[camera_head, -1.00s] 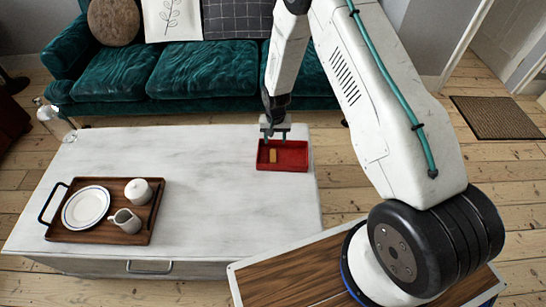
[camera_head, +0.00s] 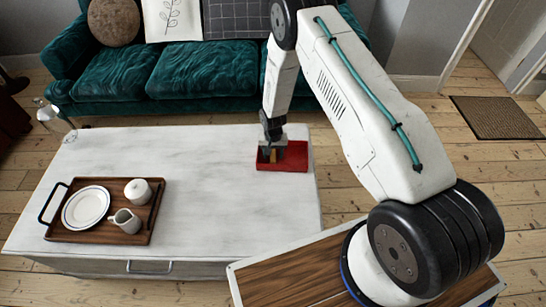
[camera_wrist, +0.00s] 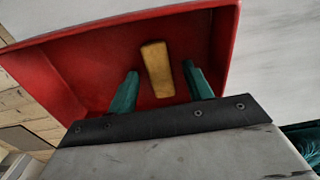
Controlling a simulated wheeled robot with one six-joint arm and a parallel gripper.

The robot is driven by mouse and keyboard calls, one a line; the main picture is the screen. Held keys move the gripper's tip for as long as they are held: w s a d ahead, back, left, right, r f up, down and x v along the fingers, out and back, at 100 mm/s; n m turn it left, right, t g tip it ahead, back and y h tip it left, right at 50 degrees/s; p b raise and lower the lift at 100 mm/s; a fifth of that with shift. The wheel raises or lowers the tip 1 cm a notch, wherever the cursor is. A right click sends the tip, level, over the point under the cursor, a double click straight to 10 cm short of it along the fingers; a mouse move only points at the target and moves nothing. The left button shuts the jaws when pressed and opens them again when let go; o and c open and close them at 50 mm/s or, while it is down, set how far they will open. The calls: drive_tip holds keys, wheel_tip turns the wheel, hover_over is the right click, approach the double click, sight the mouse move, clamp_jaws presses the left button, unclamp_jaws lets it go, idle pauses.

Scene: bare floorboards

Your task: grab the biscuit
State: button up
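The biscuit (camera_wrist: 157,69) is a small golden-brown bar lying in a red tray (camera_wrist: 60,62). In the head view the biscuit (camera_head: 273,155) shows only partly, at the left part of the red tray (camera_head: 296,158) on the white table. My gripper (camera_wrist: 160,88) is open, its two teal fingers apart. In the wrist view one finger is on each side of the biscuit's near end, with gaps visible on both sides. In the head view my gripper (camera_head: 272,154) is down at the tray and hides part of the biscuit.
The white table (camera_head: 215,200) also bears a wooden tray (camera_head: 92,236) with a plate (camera_head: 86,207), a lidded pot (camera_head: 138,191) and a small jug (camera_head: 126,220) at left. The table's middle is clear. A green sofa (camera_head: 190,75) stands behind. The red tray's raised walls surround the biscuit.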

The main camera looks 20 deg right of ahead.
drive_tip(key=c, duration=0.9)
drive_tip(key=shift+c, duration=0.2)
